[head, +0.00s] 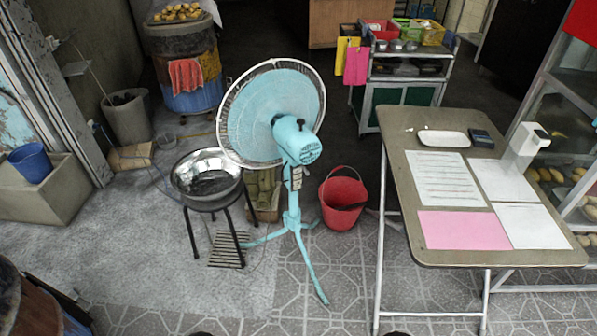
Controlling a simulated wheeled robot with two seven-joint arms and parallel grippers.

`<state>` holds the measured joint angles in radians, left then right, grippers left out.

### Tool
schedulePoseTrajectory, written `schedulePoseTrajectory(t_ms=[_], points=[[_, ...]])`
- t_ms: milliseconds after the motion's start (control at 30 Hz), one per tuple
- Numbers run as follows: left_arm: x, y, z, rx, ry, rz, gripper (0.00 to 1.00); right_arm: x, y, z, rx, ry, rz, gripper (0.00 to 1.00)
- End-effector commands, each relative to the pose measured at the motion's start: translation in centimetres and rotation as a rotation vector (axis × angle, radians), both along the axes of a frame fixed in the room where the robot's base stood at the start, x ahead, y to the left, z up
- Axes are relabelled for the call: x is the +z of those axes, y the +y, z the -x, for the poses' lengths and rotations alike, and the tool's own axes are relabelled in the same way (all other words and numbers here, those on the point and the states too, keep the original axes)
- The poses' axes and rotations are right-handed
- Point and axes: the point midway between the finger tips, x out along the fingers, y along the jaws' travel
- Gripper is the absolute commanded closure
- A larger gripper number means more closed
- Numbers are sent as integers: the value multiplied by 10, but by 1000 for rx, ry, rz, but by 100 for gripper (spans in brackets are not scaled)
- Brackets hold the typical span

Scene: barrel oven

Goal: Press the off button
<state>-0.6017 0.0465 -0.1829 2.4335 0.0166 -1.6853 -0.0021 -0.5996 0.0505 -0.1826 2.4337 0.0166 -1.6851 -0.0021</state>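A light blue standing fan (293,215) stands upright on the tiled floor near the middle of the head view, on splayed legs. Its round caged head (262,112) faces away, with the motor housing (298,141) toward me. A small control panel (297,178) with several pale buttons is on the post just below the motor. The buttons are too small to tell which one is off. Neither of my grippers is in view, and nothing touches the fan's panel.
A folding table (400,170) with papers and a white tray stands at the right. A red bucket (337,214) is right of the fan post. A stool with a metal bowl (206,172) is close at its left. Patterned floor (250,300) in front is mostly clear.

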Motion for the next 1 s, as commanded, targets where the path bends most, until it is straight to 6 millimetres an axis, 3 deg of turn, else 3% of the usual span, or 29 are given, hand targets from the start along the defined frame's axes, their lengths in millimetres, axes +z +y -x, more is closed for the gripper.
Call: schedulePoseTrajectory(t_ms=[33,100,1000], points=[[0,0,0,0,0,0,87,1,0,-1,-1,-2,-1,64],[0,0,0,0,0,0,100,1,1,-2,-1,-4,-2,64],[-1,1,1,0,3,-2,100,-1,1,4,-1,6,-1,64]])
